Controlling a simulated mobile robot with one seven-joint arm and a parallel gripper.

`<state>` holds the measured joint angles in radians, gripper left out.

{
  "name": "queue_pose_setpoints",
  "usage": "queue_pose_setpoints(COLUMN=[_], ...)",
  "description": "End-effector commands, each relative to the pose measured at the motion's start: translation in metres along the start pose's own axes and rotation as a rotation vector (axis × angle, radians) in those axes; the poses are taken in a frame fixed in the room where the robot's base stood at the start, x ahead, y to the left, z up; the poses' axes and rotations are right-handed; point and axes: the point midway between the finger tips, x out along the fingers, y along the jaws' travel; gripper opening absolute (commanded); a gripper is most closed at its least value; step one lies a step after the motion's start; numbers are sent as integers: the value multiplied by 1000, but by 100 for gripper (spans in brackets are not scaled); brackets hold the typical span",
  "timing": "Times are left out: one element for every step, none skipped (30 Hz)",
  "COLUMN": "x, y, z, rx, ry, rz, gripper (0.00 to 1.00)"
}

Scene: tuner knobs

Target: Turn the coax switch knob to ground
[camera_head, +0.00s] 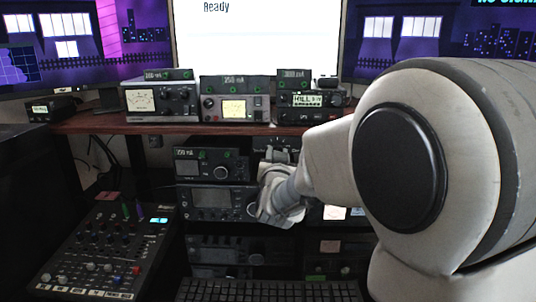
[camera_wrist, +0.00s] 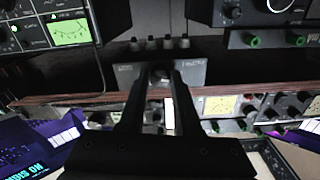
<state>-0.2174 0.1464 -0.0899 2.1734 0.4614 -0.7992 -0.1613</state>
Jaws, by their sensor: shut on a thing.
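The coax switch (camera_wrist: 192,74) is a small grey box with several connectors along one edge, upside down in the wrist view. Its dark round knob (camera_wrist: 158,74) sits between the two fingertips of my gripper (camera_wrist: 158,84), which is shut on it. The knob's pointer is hidden by the fingers, so its setting cannot be read. Small labels on the box face are too blurred to read. In the head view my gripper (camera_head: 278,196) reaches to the rack under the shelf, and part of the switch (camera_head: 281,148) shows just above it; the fingertips and knob are hidden there.
A brown shelf (camera_head: 95,126) with several radios and meters runs above the switch. Two stacked radios (camera_head: 213,203) stand just left of my gripper. A mixer (camera_head: 107,248) lies front left and a keyboard (camera_head: 268,291) front centre. My arm hides the right side.

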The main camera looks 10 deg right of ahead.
Motion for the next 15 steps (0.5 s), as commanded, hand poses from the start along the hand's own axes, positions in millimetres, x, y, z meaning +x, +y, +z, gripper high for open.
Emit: queue_pose_setpoints(x=[0, 0, 0, 0, 0, 0, 0, 0, 0, 0, 0, 0, 0, 0, 0], y=[0, 0, 0, 0, 0, 0, 0, 0, 0, 0, 0, 0, 0, 0, 0], z=[0, 0, 0, 0, 0, 0, 0, 0, 0, 0, 0, 0, 0, 0, 0], rx=[-1, -1, -1, -1, -1, 0, 0, 0, 0, 0, 0, 0, 0, 1, 1], ry=[0, 0, 0, 0, 0, 0, 0, 0, 0, 0, 0, 0, 0, 0, 0], rz=[0, 0, 0, 0, 0, 0, 0, 0, 0, 0, 0, 0, 0, 0, 0], gripper=[0, 0, 36, 41, 46, 54, 59, 62, 62, 62, 62, 62, 62, 62, 62])
